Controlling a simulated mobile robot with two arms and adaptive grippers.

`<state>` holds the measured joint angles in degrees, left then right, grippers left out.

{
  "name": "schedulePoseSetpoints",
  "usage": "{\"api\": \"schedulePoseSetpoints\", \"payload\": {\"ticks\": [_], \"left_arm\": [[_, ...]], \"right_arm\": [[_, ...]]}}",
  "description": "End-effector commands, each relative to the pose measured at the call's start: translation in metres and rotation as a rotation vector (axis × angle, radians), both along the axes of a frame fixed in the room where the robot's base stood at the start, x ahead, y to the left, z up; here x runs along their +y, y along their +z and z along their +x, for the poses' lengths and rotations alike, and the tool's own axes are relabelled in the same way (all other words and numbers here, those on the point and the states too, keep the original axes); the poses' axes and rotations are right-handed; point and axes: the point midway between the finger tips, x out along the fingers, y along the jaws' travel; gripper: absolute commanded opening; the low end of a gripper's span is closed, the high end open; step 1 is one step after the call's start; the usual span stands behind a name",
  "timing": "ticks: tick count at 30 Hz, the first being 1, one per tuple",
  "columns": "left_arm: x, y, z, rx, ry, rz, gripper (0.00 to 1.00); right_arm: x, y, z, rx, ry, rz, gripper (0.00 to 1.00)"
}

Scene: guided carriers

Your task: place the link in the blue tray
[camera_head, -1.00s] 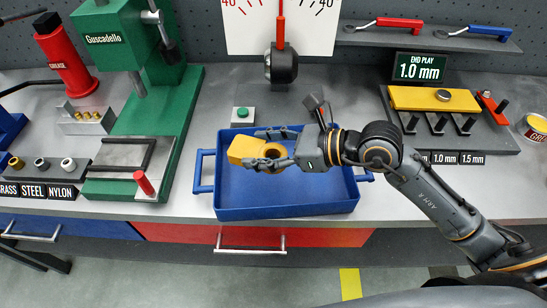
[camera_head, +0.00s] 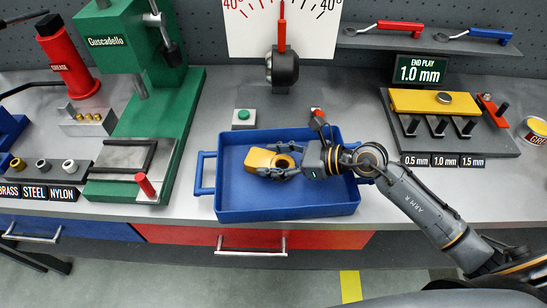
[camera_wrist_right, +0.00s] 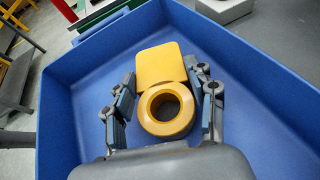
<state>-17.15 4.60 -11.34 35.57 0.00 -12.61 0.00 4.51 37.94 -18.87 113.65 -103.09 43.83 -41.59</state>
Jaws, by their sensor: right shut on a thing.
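The yellow link (camera_head: 262,160) has a square end and a round ring end with a dark hole. It is inside the blue tray's walls in the head view, and the right wrist view shows it (camera_wrist_right: 165,90) between the two fingers. My right gripper (camera_head: 280,168) is shut on the link near its ring end. The blue tray (camera_head: 290,208) stands on the bench and holds nothing else that I see. I cannot tell whether the link touches the tray floor. My left gripper is not in view.
A green press (camera_head: 150,100) stands left of the tray. A green button box (camera_head: 244,118) and a hanging dark weight (camera_head: 282,70) are behind it. A gauge rack (camera_head: 450,128) stands at the right. The tray floor around the link is free.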

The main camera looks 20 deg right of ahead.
Motion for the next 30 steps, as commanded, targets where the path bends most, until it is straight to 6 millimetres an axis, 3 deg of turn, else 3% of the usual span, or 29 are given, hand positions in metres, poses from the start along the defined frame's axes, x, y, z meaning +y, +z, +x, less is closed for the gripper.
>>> {"api": "schedulePoseSetpoints", "payload": {"ticks": [5,6,9,20,26,30], "left_arm": [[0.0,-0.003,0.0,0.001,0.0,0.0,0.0],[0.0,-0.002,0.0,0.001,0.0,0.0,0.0],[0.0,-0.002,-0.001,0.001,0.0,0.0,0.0],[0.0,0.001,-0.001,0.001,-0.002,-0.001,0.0],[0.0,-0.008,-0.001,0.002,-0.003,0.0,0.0],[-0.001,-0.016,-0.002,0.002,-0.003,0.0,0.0]], "right_arm": [[0.0,0.0,0.001,-0.005,-0.001,0.004,0.0],[0.0,-0.002,0.0,0.0,0.0,0.0,0.62],[0.0,-0.002,0.0,0.0,0.0,0.0,0.79],[0.0,0.002,0.0,0.0,0.0,0.0,0.79],[-0.022,0.008,-0.014,-0.001,-0.001,-0.005,0.79],[-0.047,0.019,-0.031,0.001,0.0,-0.007,0.79]]}}
